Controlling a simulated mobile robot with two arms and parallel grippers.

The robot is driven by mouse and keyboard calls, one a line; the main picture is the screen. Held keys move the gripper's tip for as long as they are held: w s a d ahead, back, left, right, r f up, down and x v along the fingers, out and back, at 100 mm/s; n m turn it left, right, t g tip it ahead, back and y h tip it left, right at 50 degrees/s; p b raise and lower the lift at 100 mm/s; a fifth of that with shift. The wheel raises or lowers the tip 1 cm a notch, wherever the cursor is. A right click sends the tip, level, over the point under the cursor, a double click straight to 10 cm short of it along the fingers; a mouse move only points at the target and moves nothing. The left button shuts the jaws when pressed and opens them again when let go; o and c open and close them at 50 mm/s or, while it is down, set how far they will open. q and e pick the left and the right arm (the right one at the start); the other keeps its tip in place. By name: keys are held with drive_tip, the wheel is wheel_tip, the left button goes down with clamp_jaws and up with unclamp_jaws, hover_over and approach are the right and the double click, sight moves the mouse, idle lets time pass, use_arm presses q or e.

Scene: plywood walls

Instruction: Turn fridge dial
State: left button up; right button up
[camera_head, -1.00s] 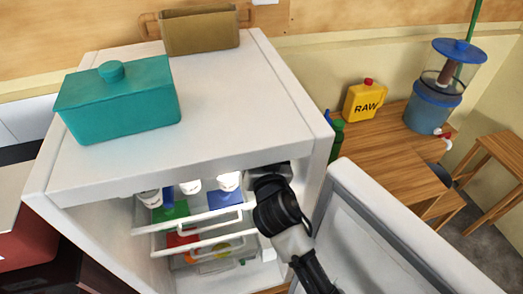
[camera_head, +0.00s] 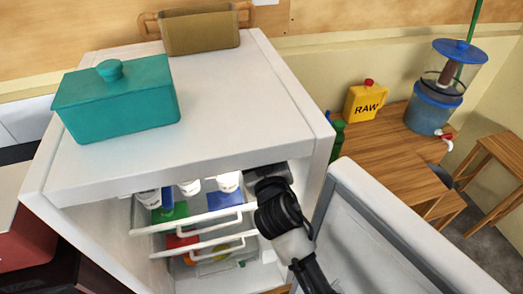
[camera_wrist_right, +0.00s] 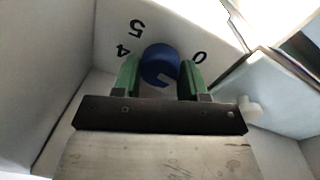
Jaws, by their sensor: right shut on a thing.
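The fridge (camera_head: 205,95) is white and stands open, its door (camera_head: 365,225) swung out to the right. The dial (camera_wrist_right: 160,56) is a round blue knob with a notch, on the white inner wall. Black numerals 0, 4 and 5 show around it in the right wrist view. My right gripper (camera_wrist_right: 160,72) has its green fingers on both sides of the dial and is shut on it. In the head view my right arm reaches into the upper right of the fridge, and the dial and fingertips are hidden there. My left gripper is in neither current view.
White wire shelves (camera_head: 190,225) with several containers fill the fridge's left side. A teal lidded box (camera_head: 118,105) and a brown basket (camera_head: 203,32) sit on top. A wooden table (camera_head: 400,150) at right holds a yellow RAW can (camera_head: 364,103) and a blue dispenser (camera_head: 435,105).

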idle(0.3)
drive_tip(key=o, duration=0.9)
drive_tip(key=b+v, duration=0.3)
drive_tip(key=v, duration=0.8)
drive_tip(key=shift+f, duration=0.1)
drive_tip(key=shift+o, duration=0.2)
drive_tip(key=shift+w, duration=0.1)
